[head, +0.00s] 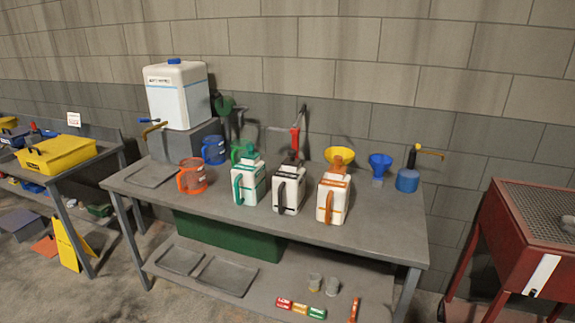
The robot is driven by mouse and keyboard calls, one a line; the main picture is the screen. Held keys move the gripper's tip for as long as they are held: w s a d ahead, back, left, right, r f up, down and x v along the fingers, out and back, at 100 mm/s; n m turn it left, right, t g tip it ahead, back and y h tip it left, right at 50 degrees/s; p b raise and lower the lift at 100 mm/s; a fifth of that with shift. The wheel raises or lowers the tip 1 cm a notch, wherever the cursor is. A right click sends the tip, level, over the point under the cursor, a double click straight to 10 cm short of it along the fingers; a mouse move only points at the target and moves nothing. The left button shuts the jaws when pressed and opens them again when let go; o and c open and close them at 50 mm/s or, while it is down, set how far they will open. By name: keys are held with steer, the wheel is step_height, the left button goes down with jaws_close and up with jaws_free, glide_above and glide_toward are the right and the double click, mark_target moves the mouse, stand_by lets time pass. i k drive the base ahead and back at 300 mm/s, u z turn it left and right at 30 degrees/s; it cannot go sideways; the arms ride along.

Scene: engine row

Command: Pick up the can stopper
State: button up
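I cannot make out for certain which small part is the can stopper. Three white cans stand in a row on the grey bench (385,236): one with green trim (249,184), one with black trim (289,190) and one with orange trim (332,199). Their tops are too small to tell whether a loose stopper sits there. A larger white container (178,98) with a small blue cap (174,61) stands on a grey block at the back left of the bench. My gripper is not in view.
An orange jug (192,179) and blue jug (214,150) stand left of the cans. A yellow funnel (340,155), blue funnel (380,163) and blue canister (407,180) are behind right. A red cabinet (530,235) stands right; a yellow box (57,153) sits left.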

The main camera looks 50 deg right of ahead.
mark_target(290, 161)
steer(key=z, duration=0.1)
steer(key=i, duration=0.95)
steer(key=u, duration=0.1)
